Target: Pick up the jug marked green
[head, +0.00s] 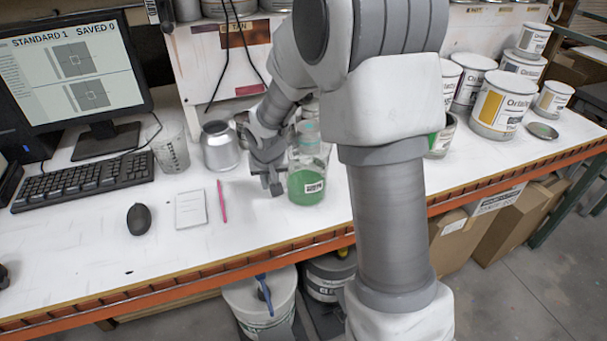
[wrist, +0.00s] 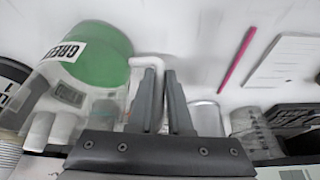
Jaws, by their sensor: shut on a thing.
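The jug marked green (head: 306,188) is clear with green contents and a white label. It appears upright on the white bench in the head view, just right of my gripper (head: 270,184). In the wrist view the jug (wrist: 104,58) fills the upper left, upside down in the picture, with its label reading GREEN. My gripper (wrist: 160,78) is closed around the jug's pale handle (wrist: 146,61), its two fingers nearly together. The exact contact is partly hidden by the fingers. I cannot tell whether the jug's base touches the bench.
A metal can (head: 220,146) and a clear beaker (head: 171,150) stand left of my gripper. A pink pen (head: 222,200), notepad (head: 191,209), mouse (head: 139,218) and keyboard (head: 84,182) lie farther left. Paint cans (head: 503,104) stand on the right. The bench front has an orange edge (head: 190,286).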

